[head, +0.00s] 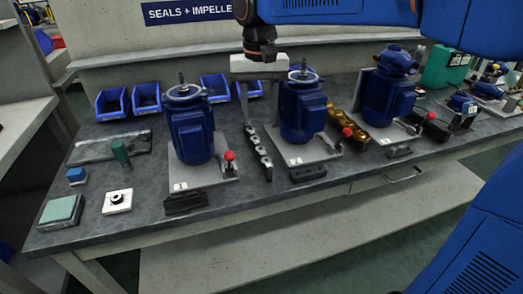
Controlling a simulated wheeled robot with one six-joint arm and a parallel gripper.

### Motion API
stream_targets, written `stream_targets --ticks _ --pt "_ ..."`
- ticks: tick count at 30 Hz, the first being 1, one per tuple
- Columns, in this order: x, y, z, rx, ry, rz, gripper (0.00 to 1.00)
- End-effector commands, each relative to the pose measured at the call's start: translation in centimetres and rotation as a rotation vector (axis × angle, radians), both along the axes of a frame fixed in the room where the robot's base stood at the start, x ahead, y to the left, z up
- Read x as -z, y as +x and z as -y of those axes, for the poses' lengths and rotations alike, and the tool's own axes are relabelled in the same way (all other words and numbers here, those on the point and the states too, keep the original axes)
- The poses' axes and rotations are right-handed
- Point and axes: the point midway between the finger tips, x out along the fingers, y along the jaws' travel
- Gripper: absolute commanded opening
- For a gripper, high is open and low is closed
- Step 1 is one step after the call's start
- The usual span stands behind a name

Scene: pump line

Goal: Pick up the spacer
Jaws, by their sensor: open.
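No part is clearly recognisable as the spacer from this distance. A small dark ring-shaped part (118,197) sits on a white square plate (109,209) at the front left of the bench, and I cannot tell whether it is the spacer. My gripper (262,82) is open and hangs above the bench, between the left pump (190,130) and the middle pump (302,112). It is well to the right of the ring and apart from it. I see nothing between its fingers. Its fingertips are hard to make out against the bench.
Blue bins (146,97) line the back. A rack of cylindrical parts (259,152) lies between the pumps. A third pump (388,90) stands right.

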Motion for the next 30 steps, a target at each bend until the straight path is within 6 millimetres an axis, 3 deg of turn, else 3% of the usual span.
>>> stream_targets --ticks 3,13,21,30 --pt "1.8 0.0 0.0 0.0 -0.001 -0.001 0.45" --pt "4.0 -0.1 0.1 0.0 -0.001 -0.001 0.45" --pt "7.5 -0.3 0.4 0.0 -0.001 -0.001 0.45" --pt "8.3 -0.2 0.3 0.0 0.0 0.001 0.45"
